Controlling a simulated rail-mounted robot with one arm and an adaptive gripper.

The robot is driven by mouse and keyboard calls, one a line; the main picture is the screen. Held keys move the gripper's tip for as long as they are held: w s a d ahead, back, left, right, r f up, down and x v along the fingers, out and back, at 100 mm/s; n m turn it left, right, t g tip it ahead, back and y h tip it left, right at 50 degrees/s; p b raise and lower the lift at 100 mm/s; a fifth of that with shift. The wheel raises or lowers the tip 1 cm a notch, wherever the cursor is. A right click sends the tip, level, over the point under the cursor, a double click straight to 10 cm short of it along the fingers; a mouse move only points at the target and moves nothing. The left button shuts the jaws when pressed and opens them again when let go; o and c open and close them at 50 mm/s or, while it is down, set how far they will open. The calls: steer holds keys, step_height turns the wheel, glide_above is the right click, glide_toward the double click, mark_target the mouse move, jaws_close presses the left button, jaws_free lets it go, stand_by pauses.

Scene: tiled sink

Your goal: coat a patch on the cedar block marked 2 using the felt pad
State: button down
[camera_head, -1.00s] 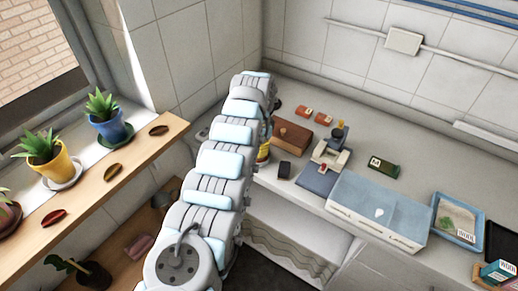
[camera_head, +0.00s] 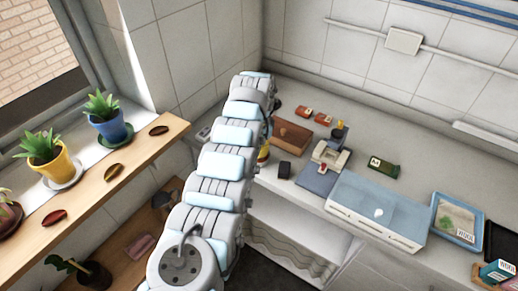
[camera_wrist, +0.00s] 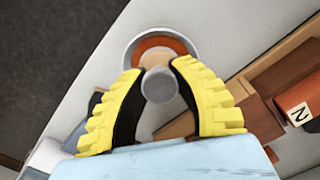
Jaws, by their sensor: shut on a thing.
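In the wrist view my gripper (camera_wrist: 157,88) has its yellow-ridged fingers closed on a grey round knob (camera_wrist: 160,86). A pale tan disc, apparently the felt pad (camera_wrist: 164,48), shows beyond the knob. It overlaps a round metal dish (camera_wrist: 130,38) with orange inside; I cannot tell whether the pad touches the bottom. The orange-brown cedar block marked 2 (camera_wrist: 299,102) is at the right edge, apart from the gripper. In the head view my arm hides the gripper and dish. Two small reddish blocks (camera_head: 304,112) (camera_head: 323,119) show there, their marks unreadable.
In the head view a brown wooden box (camera_head: 292,136), a small dark block (camera_head: 284,169) and a beige device (camera_head: 328,153) stand on the counter. A blue-white case (camera_head: 380,208) is farther right. A shelf (camera_head: 105,183) with potted plants lies left of my arm.

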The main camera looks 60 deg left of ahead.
steer(key=shift+r+p, duration=0.5)
steer(key=shift+r, duration=2.8)
